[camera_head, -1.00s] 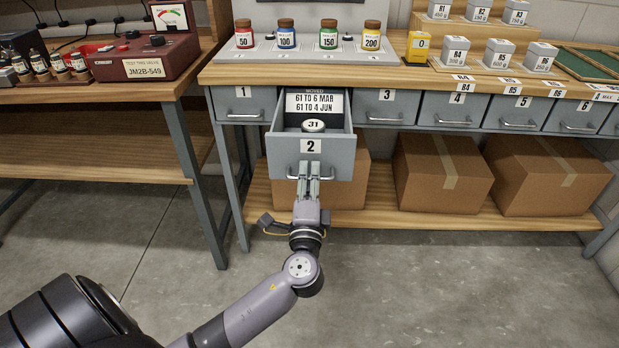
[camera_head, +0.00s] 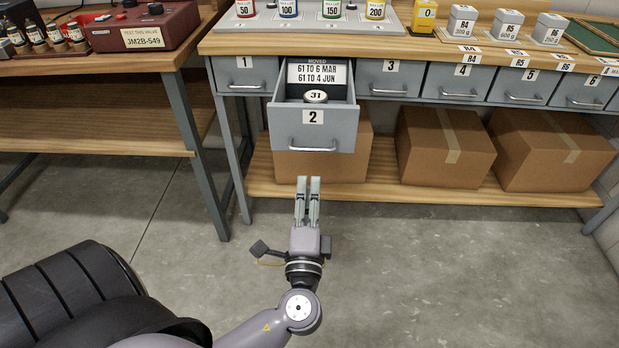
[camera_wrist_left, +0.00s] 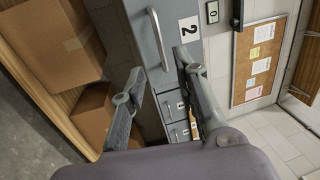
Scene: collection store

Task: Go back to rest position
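My left gripper (camera_head: 307,190) points at the bench, in front of and below drawer 2 (camera_head: 340,130), over the floor. Its fingers are apart and empty. In the left wrist view, the gripper (camera_wrist_left: 158,64) shows a gap between its fingertips, with the grey drawer front and its bar handle (camera_wrist_left: 158,40) beyond. It is clear of the handle, which also shows in the head view (camera_head: 312,148). Drawer 2 stands pulled out. A round piece marked 31 (camera_head: 316,96) and a card (camera_head: 317,73) are inside. My right gripper is not in view.
Shut drawers flank drawer 2, such as drawer 3 (camera_head: 391,80). Cardboard boxes (camera_head: 445,146) sit on the lower shelf. A second bench with a red tester (camera_head: 143,28) stands at left. The floor (camera_head: 430,275) to the right is clear.

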